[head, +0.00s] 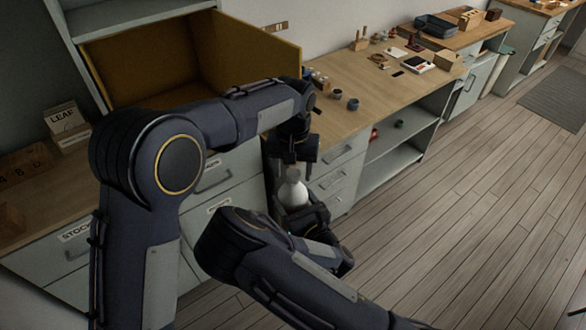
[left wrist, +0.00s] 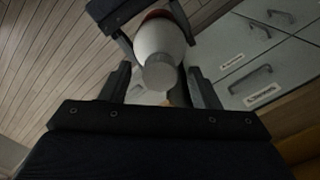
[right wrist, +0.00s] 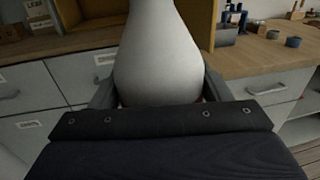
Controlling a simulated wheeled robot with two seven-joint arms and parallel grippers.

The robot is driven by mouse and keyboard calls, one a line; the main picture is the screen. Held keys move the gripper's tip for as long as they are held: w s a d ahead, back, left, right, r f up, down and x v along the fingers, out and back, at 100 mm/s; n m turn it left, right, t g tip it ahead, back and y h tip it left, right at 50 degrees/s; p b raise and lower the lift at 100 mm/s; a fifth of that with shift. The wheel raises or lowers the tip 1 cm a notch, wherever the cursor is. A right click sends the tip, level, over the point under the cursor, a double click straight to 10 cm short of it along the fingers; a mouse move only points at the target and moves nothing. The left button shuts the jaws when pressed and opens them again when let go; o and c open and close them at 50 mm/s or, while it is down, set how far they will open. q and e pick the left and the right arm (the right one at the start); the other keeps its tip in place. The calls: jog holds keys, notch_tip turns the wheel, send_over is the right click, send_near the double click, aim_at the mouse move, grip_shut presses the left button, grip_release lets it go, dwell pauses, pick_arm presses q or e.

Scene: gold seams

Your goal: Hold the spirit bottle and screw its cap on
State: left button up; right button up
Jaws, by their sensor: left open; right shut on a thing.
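The spirit bottle (head: 291,192) is pale and upright, held in front of the drawers. My right gripper (head: 301,214) is shut on its body; the bottle (right wrist: 158,55) fills the middle of the right wrist view between the fingers. My left gripper (head: 293,160) is above the bottle, pointing down. In the left wrist view its open fingers stand on either side of a round grey cap (left wrist: 160,73) at the top of the bottle (left wrist: 158,38), with gaps on both sides. How tightly the cap sits cannot be told. The bottle's top is out of the right wrist view.
A wooden bench (head: 345,119) runs behind, with small dark cups (head: 352,104) near its edge. An open yellow-lined cabinet (head: 150,70) stands at the back left. Drawers (head: 340,155) are close behind the bottle. The plank floor (head: 470,220) at right is clear.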

pick_arm(q)
jog(key=shift+r, duration=0.1)
notch_tip(320, 180, up, 12)
dwell(0.4)
jog(key=shift+a, duration=0.1)
dwell(0.4)
jog(key=s+a+r+n+t+h, duration=0.15)
jog(key=s+a, duration=0.35)
jog(key=a, duration=0.5)
jog(key=s+a+r+n+h, duration=0.15)
jog(key=s+a, duration=0.35)
jog(key=a, duration=0.5)
jog(key=s+a+f+t, duration=0.2)
jog(key=s+f, duration=0.2)
jog(key=s, duration=0.4)
jog(key=s+a+f+n+t, duration=0.1)
jog(key=s+a+f+t, duration=0.1)
jog(key=s+f, duration=0.3)
jog(key=shift+s+a+h, duration=0.4)
jog(key=shift+s+a, duration=0.05)
jog(key=shift+s, duration=1.7)
